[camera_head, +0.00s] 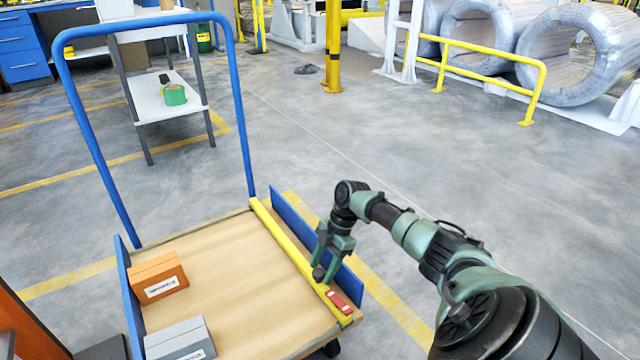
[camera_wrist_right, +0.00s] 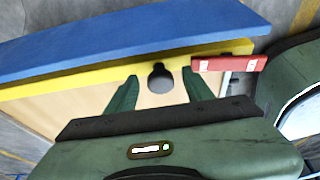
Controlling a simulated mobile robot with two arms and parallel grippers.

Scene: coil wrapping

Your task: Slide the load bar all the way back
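The yellow load bar (camera_head: 285,243) lies along the right side of the cart's wooden deck, beside a blue side panel. It carries a dark round knob (camera_head: 319,272) and a red label block (camera_head: 339,301) near its front end. My right gripper (camera_head: 327,268) is at the knob. In the right wrist view its two green fingers (camera_wrist_right: 160,86) are apart, with the knob (camera_wrist_right: 160,77) between their tips and a gap on each side. The yellow bar also shows there (camera_wrist_right: 60,83). My left gripper is not in view.
An orange box (camera_head: 158,278) and a grey box (camera_head: 180,341) sit on the deck's left side. A blue tube handle (camera_head: 240,110) rises at the cart's back. The deck's middle is clear. A small table (camera_head: 160,106) stands behind; yellow rails (camera_head: 490,62) and coils are far right.

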